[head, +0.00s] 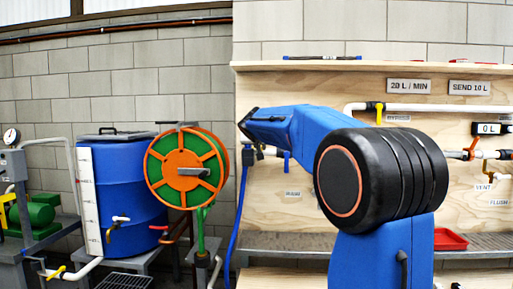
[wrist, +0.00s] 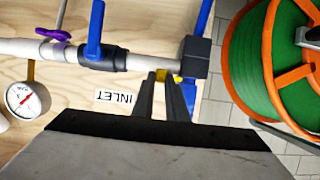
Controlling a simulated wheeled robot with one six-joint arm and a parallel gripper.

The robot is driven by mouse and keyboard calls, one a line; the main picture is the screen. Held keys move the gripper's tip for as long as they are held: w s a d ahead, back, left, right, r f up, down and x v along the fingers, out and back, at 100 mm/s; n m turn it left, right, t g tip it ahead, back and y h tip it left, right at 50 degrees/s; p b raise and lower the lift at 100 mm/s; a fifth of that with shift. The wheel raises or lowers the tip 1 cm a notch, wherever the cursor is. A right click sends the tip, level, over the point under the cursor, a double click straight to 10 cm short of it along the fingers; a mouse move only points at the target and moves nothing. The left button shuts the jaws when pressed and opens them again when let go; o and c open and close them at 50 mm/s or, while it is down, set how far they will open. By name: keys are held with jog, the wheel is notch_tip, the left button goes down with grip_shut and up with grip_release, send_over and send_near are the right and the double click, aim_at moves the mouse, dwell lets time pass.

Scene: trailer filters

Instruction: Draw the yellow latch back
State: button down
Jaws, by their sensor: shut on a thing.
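The yellow latch (wrist: 176,78) shows as a small patch of yellow at the dark grey coupling block (wrist: 197,59) on the white pipe in the wrist view. My gripper (wrist: 161,77) is at it, its two dark fingers close together and shut on the latch. The fingers cover much of the latch, so its exact position is hidden. In the head view my arm reaches toward the left edge of the plywood panel, and the latch cannot be made out there.
A blue-handled valve (wrist: 95,35) sits on the pipe beside the coupling. A gauge (wrist: 27,98) and an INLET label (wrist: 115,97) are nearby. The orange and green hose reel (head: 185,168) stands close to the panel's left edge, beside a blue barrel (head: 125,195). A blue hose (head: 239,220) hangs down.

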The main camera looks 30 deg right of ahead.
jog(key=shift+s+d, duration=0.1)
jog(key=shift+d, duration=0.05)
jog(key=c, duration=1.8)
grip_release()
jog(key=shift+s+d, duration=0.1)
jog(key=shift+o, duration=0.2)
jog(key=v, duration=1.7)
jog(key=shift+a, duration=0.25)
jog(key=shift+s, duration=0.1)
jog(key=s+a+f+n+g+y, duration=0.2)
jog(key=s+a+f, duration=0.3)
jog(key=s+f, duration=0.7)
jog(key=s+a+f+n+g+y, duration=0.2)
jog(key=s+a+f, duration=0.3)
jog(key=s+f, duration=0.8)
jog(key=s+a+f+n+g+y, duration=0.2)
jog(key=s+a+f, duration=0.3)
jog(key=s+f, duration=0.7)
notch_tip(320, 180, down, 5)
jog(key=shift+s+f+n+y, duration=0.15)
jog(key=shift+n+y, duration=0.25)
jog(key=shift+y, duration=0.3)
